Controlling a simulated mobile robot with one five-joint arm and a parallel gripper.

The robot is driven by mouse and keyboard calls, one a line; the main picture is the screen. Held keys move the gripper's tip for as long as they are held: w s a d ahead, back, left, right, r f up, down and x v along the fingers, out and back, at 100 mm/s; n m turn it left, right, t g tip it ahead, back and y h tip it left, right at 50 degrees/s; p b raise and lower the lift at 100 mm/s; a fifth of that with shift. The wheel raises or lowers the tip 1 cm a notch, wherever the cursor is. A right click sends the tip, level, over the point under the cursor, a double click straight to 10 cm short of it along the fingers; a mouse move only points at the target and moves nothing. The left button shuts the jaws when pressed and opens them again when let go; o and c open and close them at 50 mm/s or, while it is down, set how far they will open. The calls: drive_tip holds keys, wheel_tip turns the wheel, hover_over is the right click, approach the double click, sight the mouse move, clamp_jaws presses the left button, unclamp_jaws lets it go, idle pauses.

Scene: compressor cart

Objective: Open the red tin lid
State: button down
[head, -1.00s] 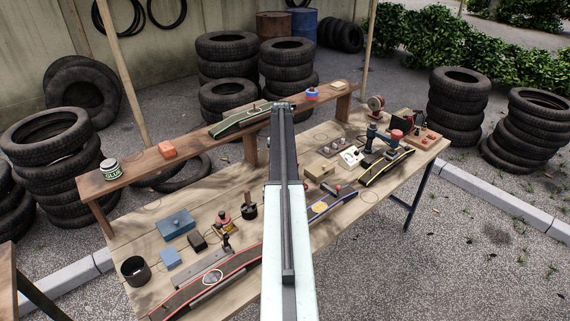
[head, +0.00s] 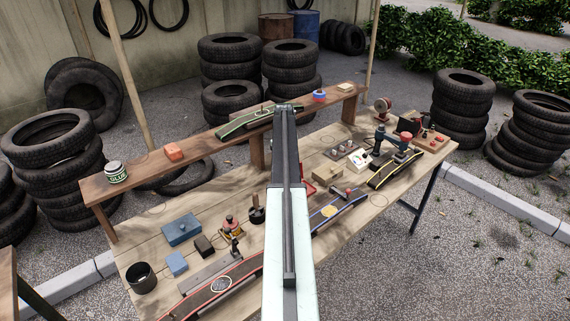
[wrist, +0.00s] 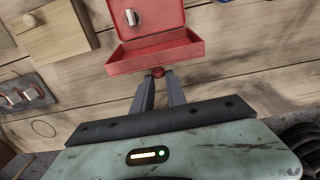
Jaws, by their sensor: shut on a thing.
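The red tin (wrist: 157,58) stands open in the wrist view. It shows as two shallow red parts joined at an angle. The near part has a small round red knob (wrist: 158,73) on its edge, and the far part holds a small silvery piece (wrist: 132,17). My gripper (wrist: 158,76) is shut on the knob, with one finger on each side. In the head view only a red edge of the tin (head: 308,187) shows beside my arm, which hides the rest and my gripper.
A raised shelf (head: 140,178) runs along the back. Tyre stacks (head: 232,103) stand behind.

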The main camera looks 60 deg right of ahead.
drive_tip(key=shift+w, duration=0.3)
drive_tip(key=c, duration=1.4)
unclamp_jaws()
drive_tip(key=shift+f, duration=0.1)
drive_tip(key=shift+o, duration=0.2)
drive_tip(key=shift+s, duration=0.1)
wheel_tip(320, 180, up, 8)
drive_tip(key=p, duration=0.8)
drive_tip(key=shift+f, duration=0.1)
